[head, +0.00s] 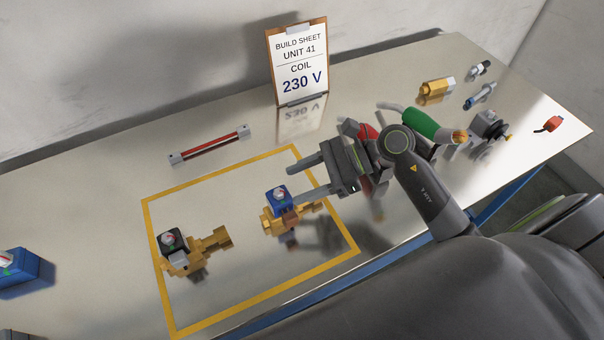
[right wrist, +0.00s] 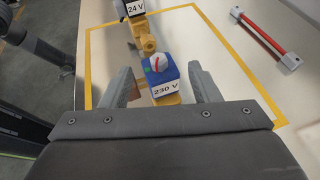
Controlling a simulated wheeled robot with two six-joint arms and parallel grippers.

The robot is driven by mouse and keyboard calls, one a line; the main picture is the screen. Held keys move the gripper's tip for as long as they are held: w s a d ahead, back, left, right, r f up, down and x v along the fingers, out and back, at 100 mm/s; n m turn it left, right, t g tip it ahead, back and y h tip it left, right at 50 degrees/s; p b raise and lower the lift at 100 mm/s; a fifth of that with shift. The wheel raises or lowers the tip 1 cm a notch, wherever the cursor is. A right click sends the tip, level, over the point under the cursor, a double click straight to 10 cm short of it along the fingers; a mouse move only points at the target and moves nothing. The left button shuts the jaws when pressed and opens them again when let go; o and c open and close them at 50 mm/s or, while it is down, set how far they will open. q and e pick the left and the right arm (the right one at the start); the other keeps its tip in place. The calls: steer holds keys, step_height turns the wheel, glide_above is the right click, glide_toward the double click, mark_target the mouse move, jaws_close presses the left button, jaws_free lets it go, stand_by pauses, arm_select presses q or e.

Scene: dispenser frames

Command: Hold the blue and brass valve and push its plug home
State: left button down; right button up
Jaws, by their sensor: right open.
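The blue and brass valve (head: 279,198) stands inside the yellow-taped rectangle, a blue block on a brass body. In the right wrist view its blue block (right wrist: 166,78) bears a "230 V" label and a round white top with red and green marks. I cannot tell which part is the plug or how far in it sits. My right gripper (head: 293,185) is open, its fingers reaching toward this valve. In the right wrist view the fingers (right wrist: 163,86) lie on either side of the blue block, with gaps visible. My left gripper is not in view.
A black and brass valve (head: 172,243), marked "24 V" (right wrist: 135,8), stands to the left inside the tape. A red rod (head: 210,146) lies behind. A sign (head: 299,68) reads "COIL 230 V". A blue box (head: 25,272) is at the left edge; brass and metal parts (head: 436,91) lie at right.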

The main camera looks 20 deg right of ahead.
mark_target(279, 191)
steer(key=shift+w+a+f, duration=0.1)
steer(key=shift+a, duration=0.55)
steer(key=p+x, duration=0.2)
steer(key=x, duration=0.2)
steer(key=shift+x, duration=1.05)
steer(key=shift+d, duration=0.1)
steer(key=c, duration=1.2)
